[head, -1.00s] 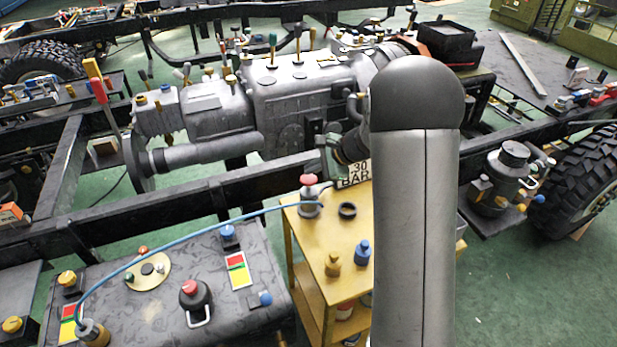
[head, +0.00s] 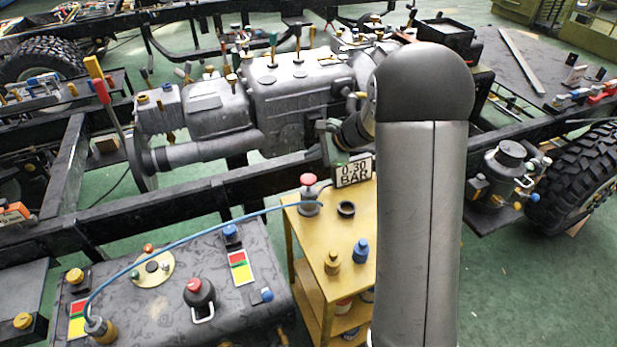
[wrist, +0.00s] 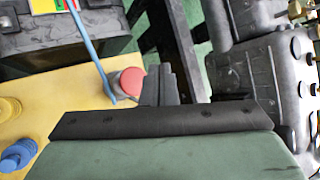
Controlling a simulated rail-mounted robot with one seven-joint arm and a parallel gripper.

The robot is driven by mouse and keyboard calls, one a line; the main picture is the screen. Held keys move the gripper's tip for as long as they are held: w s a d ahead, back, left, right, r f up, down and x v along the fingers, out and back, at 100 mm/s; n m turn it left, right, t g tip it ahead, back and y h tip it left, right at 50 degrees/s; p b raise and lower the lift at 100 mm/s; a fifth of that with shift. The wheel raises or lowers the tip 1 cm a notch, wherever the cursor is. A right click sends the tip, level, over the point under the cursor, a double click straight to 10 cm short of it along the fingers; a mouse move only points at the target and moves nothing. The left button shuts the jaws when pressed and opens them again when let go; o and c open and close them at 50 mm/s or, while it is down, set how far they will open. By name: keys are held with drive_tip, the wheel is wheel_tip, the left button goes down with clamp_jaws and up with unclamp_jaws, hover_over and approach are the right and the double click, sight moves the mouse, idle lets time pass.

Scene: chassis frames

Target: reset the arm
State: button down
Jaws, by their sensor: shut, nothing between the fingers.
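My arm (head: 418,220) rises through the right half of the head view. My gripper (head: 326,143) shows only in part beyond the arm, in front of the grey engine (head: 290,100), and the arm hides some of it. In the wrist view my gripper (wrist: 160,85) has its dark fingers together with nothing between them. There it appears beside a red-capped valve (wrist: 131,80) and over the chassis. I cannot tell the exact height of the fingers above these things.
A yellow cart (head: 318,240) carries the red-capped valve (head: 308,195), a black ring (head: 346,209) and blue and brass fittings. A "0.30 BAR" sign (head: 354,172) stands behind it. A blue hose (head: 190,235) runs to the dark tank (head: 150,310). Chassis rails (head: 230,190) cross the middle.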

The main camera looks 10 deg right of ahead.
idle(0.4)
drive_tip(key=s+a+r+n+g+h, duration=0.1)
drive_tip(key=s+a+r+n, duration=0.15)
drive_tip(key=s, duration=0.35)
drive_tip(key=s+a+r+n+g, duration=0.1)
drive_tip(key=s+n+g, duration=0.15)
drive_tip(key=s, duration=0.35)
drive_tip(key=s+a+r+n+g+h, duration=0.1)
drive_tip(key=s+a+n, duration=0.1)
drive_tip(key=s+n, duration=0.3)
drive_tip(key=s+d+n+h, duration=0.3)
drive_tip(key=s+n+h, duration=0.2)
drive_tip(key=s, duration=1.3)
drive_tip(key=shift+d+f+n+g, duration=0.25)
drive_tip(key=shift+n+g, duration=0.2)
drive_tip(key=shift+n, duration=0.65)
drive_tip(key=shift+w, duration=0.1)
